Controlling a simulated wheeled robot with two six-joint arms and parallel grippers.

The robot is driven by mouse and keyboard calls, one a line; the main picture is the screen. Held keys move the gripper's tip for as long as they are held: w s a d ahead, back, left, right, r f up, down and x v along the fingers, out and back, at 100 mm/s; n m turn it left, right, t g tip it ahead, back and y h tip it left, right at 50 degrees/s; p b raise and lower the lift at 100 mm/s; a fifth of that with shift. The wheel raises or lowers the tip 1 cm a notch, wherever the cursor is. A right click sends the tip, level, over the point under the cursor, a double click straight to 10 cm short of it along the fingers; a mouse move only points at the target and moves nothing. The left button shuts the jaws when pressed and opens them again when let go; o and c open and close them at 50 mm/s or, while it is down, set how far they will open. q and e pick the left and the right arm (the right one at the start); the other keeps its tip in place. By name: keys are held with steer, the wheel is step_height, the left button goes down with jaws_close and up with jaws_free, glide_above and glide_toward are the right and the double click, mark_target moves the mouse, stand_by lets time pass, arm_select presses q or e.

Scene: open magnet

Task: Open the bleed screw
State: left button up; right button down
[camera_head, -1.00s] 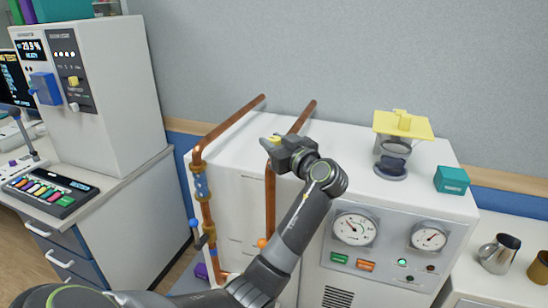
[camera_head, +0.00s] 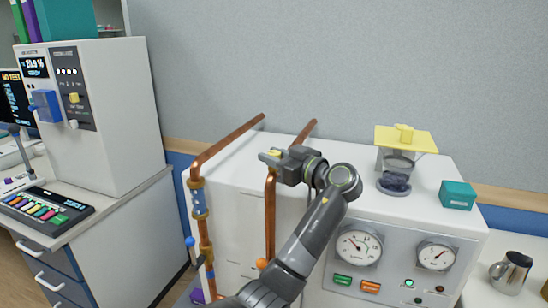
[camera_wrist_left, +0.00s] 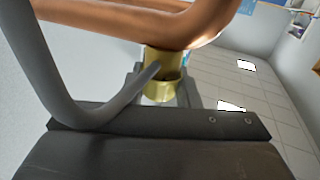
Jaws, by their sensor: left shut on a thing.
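The bleed screw appears as a small yellow brass fitting (camera_head: 273,153) at the top bend of the right copper pipe (camera_head: 270,215). In the left wrist view the brass fitting (camera_wrist_left: 161,86) sits against the copper pipe (camera_wrist_left: 175,22). My left gripper (camera_head: 270,158) reaches it from the right and is shut on it. In the left wrist view a grey finger lies across the fitting, and part of the fitting is hidden. My right gripper is not in view.
A second copper pipe (camera_head: 200,230) with a blue-marked section stands to the left. A steel mug (camera_head: 510,272) stands at right.

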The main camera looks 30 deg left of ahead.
arm_select(q)
steer(key=o, duration=1)
steer(key=shift+d+f, duration=0.15)
steer(key=shift+d, duration=0.3)
steer(key=s+d+b, duration=0.1)
steer(key=d, duration=0.4)
steer(key=d+b, duration=0.2)
steer(key=d, duration=0.4)
steer(key=s+d+b, duration=0.1)
steer(key=d, duration=0.4)
steer(key=shift+s+d, duration=0.2)
steer(key=shift+s, duration=0.1)
